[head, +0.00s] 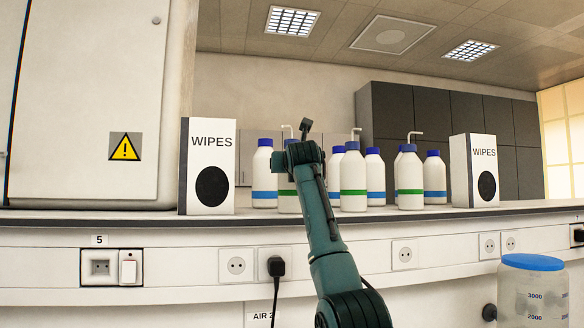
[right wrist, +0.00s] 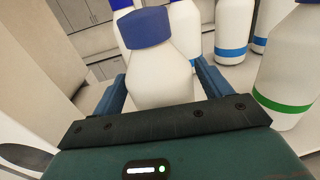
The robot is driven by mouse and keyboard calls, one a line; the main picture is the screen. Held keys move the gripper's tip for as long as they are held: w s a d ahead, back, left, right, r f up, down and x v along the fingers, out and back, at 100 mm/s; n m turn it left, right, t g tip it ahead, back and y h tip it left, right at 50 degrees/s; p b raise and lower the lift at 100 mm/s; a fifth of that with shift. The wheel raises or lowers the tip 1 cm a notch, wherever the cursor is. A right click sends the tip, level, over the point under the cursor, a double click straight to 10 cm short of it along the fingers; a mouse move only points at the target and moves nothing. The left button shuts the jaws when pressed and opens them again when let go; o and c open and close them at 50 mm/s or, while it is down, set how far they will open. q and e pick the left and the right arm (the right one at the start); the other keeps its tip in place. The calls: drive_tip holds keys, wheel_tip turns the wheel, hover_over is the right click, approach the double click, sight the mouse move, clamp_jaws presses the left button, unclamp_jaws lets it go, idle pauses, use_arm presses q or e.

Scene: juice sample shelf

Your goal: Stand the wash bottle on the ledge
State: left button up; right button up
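My right gripper (right wrist: 160,75) is at the ledge (head: 250,220), with its two fingers on either side of a white bottle (right wrist: 160,75) with a blue cap. The fingers lie close to the bottle's sides; I cannot tell whether they press on it. In the head view the arm hides much of a green-banded bottle (head: 288,203), whose base is at ledge level; a bent spout shows above it. Other green-banded bottles stand to the right, one in the middle (head: 353,180) and one further right (head: 410,180). My left gripper is out of view.
Blue-banded bottles stand among them, such as one at left (head: 264,175) and one at right (head: 434,180). A left wipes box (head: 208,160) and a right wipes box (head: 474,165) flank the group. A blue-lidded clear container (head: 533,295) is lower right. The ledge between the left bottles is narrow.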

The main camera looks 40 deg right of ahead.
drive_tip(key=shift+o, duration=1.1)
drive_tip(key=shift+f, duration=0.1)
drive_tip(key=shift+w+f, duration=0.1)
use_arm(q)
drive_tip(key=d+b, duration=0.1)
drive_tip(key=b, duration=0.2)
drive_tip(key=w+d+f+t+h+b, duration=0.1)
drive_tip(key=b, duration=0.2)
use_arm(e)
drive_tip(key=v, duration=1.3)
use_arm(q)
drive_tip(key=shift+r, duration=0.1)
